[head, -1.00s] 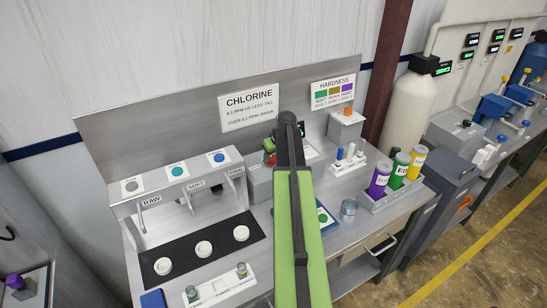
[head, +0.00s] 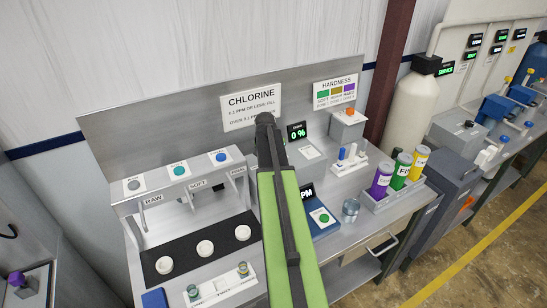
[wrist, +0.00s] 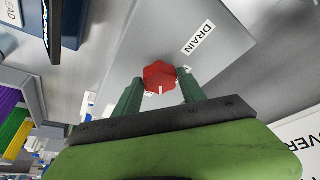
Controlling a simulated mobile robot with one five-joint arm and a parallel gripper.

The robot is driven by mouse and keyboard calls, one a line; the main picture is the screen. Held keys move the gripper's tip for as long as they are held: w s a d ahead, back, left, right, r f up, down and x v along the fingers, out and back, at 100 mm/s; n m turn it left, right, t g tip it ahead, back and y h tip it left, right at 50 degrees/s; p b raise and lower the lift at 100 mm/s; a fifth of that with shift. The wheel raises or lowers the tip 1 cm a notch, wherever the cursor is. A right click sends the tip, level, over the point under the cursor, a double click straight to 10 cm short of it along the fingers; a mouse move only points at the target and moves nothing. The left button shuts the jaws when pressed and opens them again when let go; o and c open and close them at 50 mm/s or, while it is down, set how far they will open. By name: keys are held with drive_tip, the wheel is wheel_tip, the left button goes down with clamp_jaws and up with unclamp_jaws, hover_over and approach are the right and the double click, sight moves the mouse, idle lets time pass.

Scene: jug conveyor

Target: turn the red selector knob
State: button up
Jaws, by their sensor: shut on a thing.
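The red selector knob (wrist: 160,76) shows in the wrist view, on the face of a grey box (wrist: 160,35) with a DRAIN label (wrist: 198,38) beside it. A small white mark shows on the knob's near edge. My gripper (wrist: 161,83) has its two green fingers on either side of the knob and is shut on it.
A display reading 0 % (head: 297,131) stands right of my arm. A blue meter (head: 322,219) and a clear beaker (head: 350,209) sit on the bench to the right. White cups (head: 205,248) stand on a black mat to the left.

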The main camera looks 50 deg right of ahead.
drive_tip(key=shift+m, duration=0.5)
drive_tip(key=o, duration=1.4)
drive_tip(key=shift+c, duration=0.2)
drive_tip(key=shift+r, duration=0.1)
drive_tip(key=p+v, duration=1.6)
drive_tip(key=v, duration=0.1)
drive_tip(key=shift+w+a+r, duration=0.15)
drive_tip(key=shift+w+a, duration=0.05)
drive_tip(key=shift+w, duration=0.1)
